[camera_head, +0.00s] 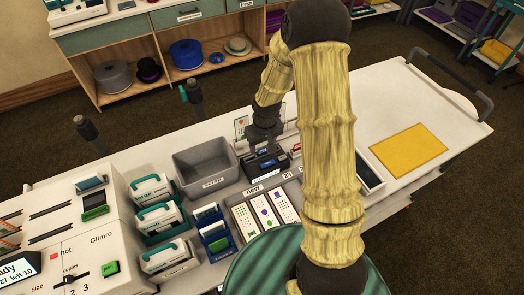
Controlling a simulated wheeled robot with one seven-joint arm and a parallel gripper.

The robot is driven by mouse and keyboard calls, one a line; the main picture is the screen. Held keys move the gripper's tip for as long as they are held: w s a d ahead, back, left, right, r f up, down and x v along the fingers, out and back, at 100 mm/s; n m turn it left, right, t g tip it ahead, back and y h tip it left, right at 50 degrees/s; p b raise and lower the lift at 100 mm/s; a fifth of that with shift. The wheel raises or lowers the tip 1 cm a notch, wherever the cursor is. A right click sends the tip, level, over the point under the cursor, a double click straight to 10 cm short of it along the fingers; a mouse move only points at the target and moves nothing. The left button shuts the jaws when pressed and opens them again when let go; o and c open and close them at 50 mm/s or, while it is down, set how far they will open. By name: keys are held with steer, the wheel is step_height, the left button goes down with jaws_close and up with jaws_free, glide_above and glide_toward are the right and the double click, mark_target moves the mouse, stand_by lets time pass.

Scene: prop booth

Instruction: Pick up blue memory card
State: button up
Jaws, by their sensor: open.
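A dark holder (256,171) stands on the white worktop near the middle, with small blue and light patches showing at its slots. The blue memory card seems to be among these patches, but it is too small to tell for sure. My gripper (265,143) points down just above the holder's back part. It is open, and I see nothing held in it. My gripper covers part of the holder, and I cannot tell whether the fingertips touch it.
A grey bin (190,158) stands left of the holder. In front lies a tray of printed cards (262,213). Teal-handled cartridges (153,188) and a white machine (80,250) are at left. A yellow mat (408,150) lies right, with bare worktop around it.

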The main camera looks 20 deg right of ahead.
mark_target(262, 149)
steer(key=shift+w+f, duration=0.2)
steer(key=shift+f, duration=0.75)
steer(key=shift+c, duration=0.4)
steer(key=c, duration=0.7)
step_height(262, 149, up, 10)
steer(key=shift+r+b, duration=0.1)
steer(key=shift+b, duration=0.45)
